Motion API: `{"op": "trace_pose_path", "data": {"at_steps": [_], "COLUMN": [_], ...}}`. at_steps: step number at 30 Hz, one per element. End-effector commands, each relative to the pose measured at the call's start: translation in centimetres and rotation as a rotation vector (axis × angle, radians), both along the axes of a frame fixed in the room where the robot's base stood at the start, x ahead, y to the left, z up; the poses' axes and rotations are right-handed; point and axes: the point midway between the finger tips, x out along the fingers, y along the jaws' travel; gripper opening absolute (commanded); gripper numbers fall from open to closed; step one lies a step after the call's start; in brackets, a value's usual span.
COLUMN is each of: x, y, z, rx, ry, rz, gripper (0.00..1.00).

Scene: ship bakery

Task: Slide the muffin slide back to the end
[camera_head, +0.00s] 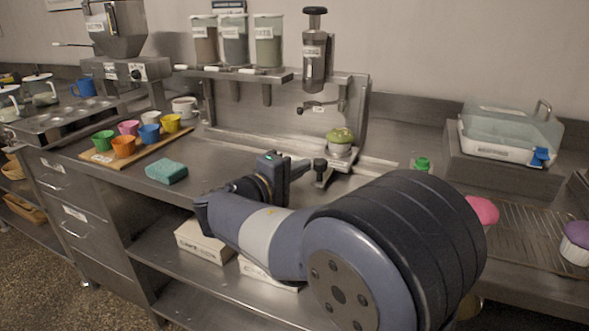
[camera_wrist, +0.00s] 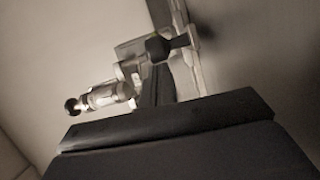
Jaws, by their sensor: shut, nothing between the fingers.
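The muffin slide (camera_head: 321,182) is at the foot of the steel dispenser stand, with a black knob (camera_head: 320,165) at its front end. A muffin with a green top (camera_head: 340,136) stands behind the knob, under the dispenser (camera_head: 314,62). My gripper (camera_head: 303,167) is shut and empty, just left of the knob. Whether it touches the knob is not clear. In the wrist view the black knob (camera_wrist: 158,47) shows beyond the dark gripper body, with the dispenser (camera_wrist: 105,96) to its left. The fingertips are hard to make out there.
A teal sponge (camera_head: 166,172) and a board (camera_head: 97,157) with several coloured cups lie to the left. A green-topped item (camera_head: 422,165), a pink muffin (camera_head: 484,210) and a wire rack (camera_head: 530,235) are to the right. My arm covers the counter's front middle.

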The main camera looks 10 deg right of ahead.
Motion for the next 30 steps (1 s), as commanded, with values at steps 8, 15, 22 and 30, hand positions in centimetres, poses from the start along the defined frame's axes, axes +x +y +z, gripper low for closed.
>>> {"op": "trace_pose_path", "data": {"at_steps": [8,15,22,30], "x": [-0.4,-3.0,-5.3,-6.2], "y": [-0.6,-4.2,-7.3,-8.4], "z": [-0.1,-0.3,-0.2,0.0], "rx": [0.001,0.002,0.001,0.000], "ry": [-0.002,-0.003,-0.003,0.000], "rz": [-0.001,-0.004,-0.003,-0.003], "gripper": [0.00,0.00,0.00,0.00]}}
